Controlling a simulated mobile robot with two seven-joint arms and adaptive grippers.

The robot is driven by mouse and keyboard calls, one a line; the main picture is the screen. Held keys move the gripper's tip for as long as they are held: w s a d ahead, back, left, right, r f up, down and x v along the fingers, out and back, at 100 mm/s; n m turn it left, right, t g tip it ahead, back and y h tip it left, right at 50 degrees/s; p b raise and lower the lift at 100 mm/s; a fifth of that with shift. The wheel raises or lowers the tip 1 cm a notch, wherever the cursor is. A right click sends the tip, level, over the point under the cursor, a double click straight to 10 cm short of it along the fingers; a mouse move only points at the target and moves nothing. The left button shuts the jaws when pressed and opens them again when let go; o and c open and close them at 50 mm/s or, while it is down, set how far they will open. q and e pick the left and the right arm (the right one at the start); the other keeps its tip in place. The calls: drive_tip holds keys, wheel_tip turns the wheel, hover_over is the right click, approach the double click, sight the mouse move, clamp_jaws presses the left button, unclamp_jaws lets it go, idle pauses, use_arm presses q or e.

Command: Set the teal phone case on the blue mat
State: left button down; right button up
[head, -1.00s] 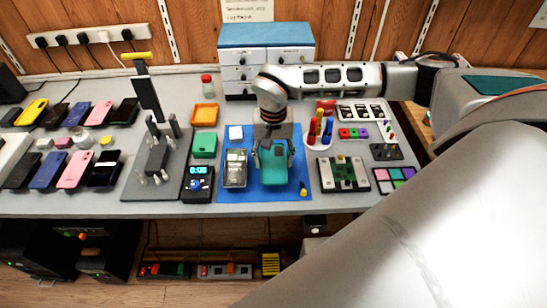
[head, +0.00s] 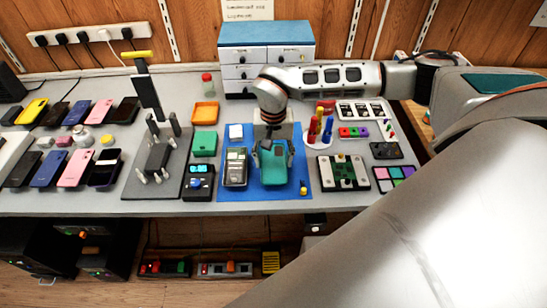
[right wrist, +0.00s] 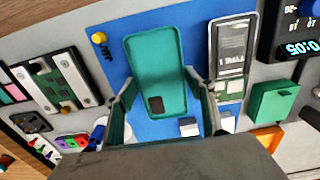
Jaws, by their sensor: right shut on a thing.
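My left gripper is not in view.
A small yellow-topped item (head: 303,189) sits near the mat's right edge. A green circuit board fixture (head: 344,173) stands to the right, and a digital timer (head: 199,182) to the left.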

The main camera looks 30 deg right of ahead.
drive_tip(key=shift+f, duration=0.1)
idle(0.7)
drive_tip(key=o, duration=1)
drive_tip(key=o, duration=0.4)
drive_tip(key=shift+r+p, duration=0.65)
drive_tip(key=shift+p, duration=0.3)
